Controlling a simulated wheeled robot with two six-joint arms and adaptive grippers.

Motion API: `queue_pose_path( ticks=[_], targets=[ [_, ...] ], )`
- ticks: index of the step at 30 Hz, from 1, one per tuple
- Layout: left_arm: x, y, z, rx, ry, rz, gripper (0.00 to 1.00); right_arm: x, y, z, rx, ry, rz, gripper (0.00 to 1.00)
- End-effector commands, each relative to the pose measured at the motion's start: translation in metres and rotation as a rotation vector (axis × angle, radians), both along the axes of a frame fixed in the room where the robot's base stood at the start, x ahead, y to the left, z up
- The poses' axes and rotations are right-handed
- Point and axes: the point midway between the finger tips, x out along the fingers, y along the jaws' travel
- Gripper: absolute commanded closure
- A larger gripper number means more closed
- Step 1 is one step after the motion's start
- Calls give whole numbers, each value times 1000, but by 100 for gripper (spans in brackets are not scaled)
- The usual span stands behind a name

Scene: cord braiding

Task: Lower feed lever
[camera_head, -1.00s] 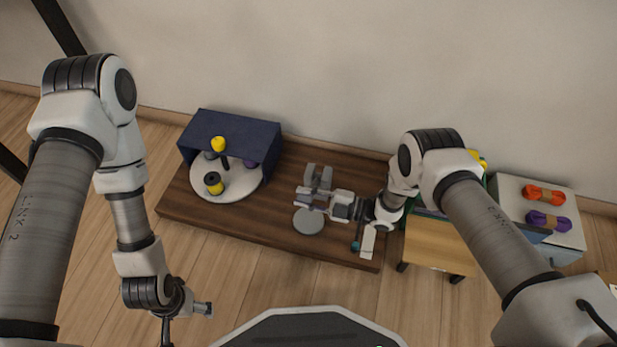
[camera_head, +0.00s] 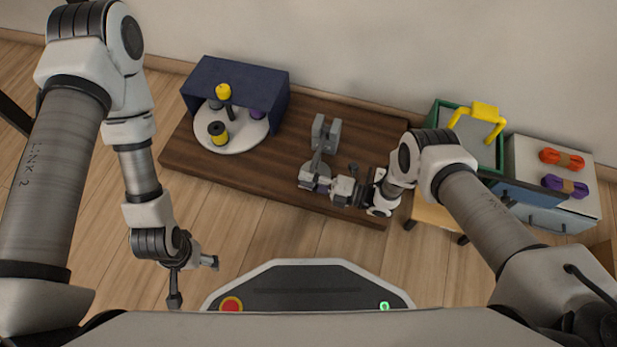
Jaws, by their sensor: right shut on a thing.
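A grey fixture (camera_head: 325,134) with two upright blocks stands in the middle of the dark wooden board (camera_head: 250,180). A round grey disc lies at its front, partly covered by my fingers. My right gripper (camera_head: 313,184) reaches in from the right and is shut at the front of this fixture, low over the disc. The held part, which looks like the feed lever, is mostly hidden by the fingers.
A dark blue box (camera_head: 240,82) with a white round plate (camera_head: 240,146) and yellow and purple bobbins stands at left. At right are a green-rimmed bin (camera_head: 440,110) with a yellow handle, and a cabinet bearing orange (camera_head: 562,158) and purple (camera_head: 565,186) cord bundles. A wall closes the back.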

Motion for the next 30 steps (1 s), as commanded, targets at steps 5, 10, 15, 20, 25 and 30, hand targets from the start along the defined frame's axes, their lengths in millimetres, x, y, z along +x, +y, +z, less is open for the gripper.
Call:
queue_pose_path(
  ticks=[5, 10, 15, 20, 25, 30],
  targets=[
    [0, 0, -1, 0, 0, 1, 18, 1, -1, -3, -2, 5, -3, 100],
    [0, 0, -1, 0, 0, 0, 18, 1, -1, -2, -2, 6, -4, 100],
    [0, 0, -1, 0, 0, 0, 18, 1, -1, -2, -2, 6, -4, 52],
    [0, 0, -1, 0, 0, 0, 18, 1, -1, -2, -1, 4, -2, 52],
    [0, 0, -1, 0, 0, 1, 18, 1, 0, 1, 0, 3, -1, 52],
    [0, 0, -1, 0, 0, 1, 18, 2, 0, 24, -1, 4, -1, 52]
  ],
)
